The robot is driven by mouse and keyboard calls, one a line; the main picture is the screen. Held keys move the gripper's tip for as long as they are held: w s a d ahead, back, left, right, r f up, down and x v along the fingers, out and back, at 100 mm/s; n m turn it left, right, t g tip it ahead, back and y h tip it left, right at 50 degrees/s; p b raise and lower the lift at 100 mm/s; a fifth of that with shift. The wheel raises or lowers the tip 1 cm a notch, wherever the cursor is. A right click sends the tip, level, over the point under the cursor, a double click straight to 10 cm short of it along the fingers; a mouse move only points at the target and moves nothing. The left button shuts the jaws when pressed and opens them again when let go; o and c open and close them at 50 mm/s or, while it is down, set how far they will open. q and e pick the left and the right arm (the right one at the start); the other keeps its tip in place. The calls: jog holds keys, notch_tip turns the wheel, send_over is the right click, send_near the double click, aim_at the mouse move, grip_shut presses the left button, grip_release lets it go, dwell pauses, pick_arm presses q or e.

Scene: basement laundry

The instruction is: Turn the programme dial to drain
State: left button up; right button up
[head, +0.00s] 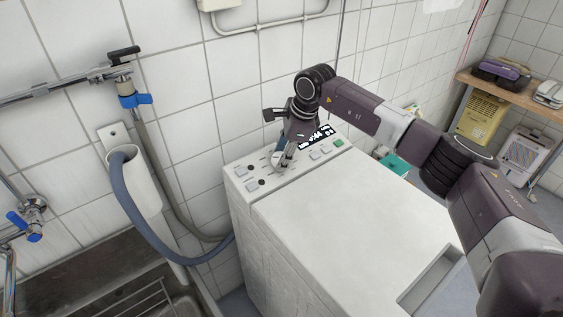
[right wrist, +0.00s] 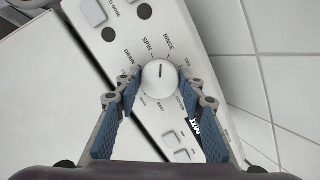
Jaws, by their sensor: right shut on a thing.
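The programme dial (right wrist: 160,76) is a round white knob on the washing machine's sloping control panel (right wrist: 187,22). In the right wrist view its dark pointer line points up, between the SPIN (right wrist: 148,47) and RINSE (right wrist: 168,43) labels. The DRAIN label (right wrist: 128,58) is to the left of SPIN. My right gripper (right wrist: 162,88) has its blue-padded fingers on either side of the dial and is shut on it. In the head view the right gripper (head: 284,158) is down at the panel and partly covers the dial. My left gripper is not in view.
The white washing machine top (head: 335,210) lies in front of the panel. Square buttons (head: 252,185) and a lit display (head: 315,137) flank the dial. A grey-blue drain hose (head: 135,215) and a sink (head: 110,290) are at left. A wooden shelf (head: 520,92) is at right.

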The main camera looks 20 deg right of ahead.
jog(key=n+b, duration=0.1)
jog(key=n, duration=0.1)
jog(key=shift+n, duration=0.4)
jog(key=n+b, duration=0.1)
jog(key=n, duration=0.1)
jog(key=shift+n, duration=0.4)
jog(key=n+b, duration=0.1)
jog(key=n, duration=0.2)
jog(key=shift+g, duration=0.4)
jog(key=shift+n+h, duration=0.3)
jog(key=shift+n, duration=1.4)
jog(key=shift+r, duration=0.1)
jog(key=o, duration=1.1)
jog(key=v, duration=1.2)
jog(key=shift+w, duration=0.15)
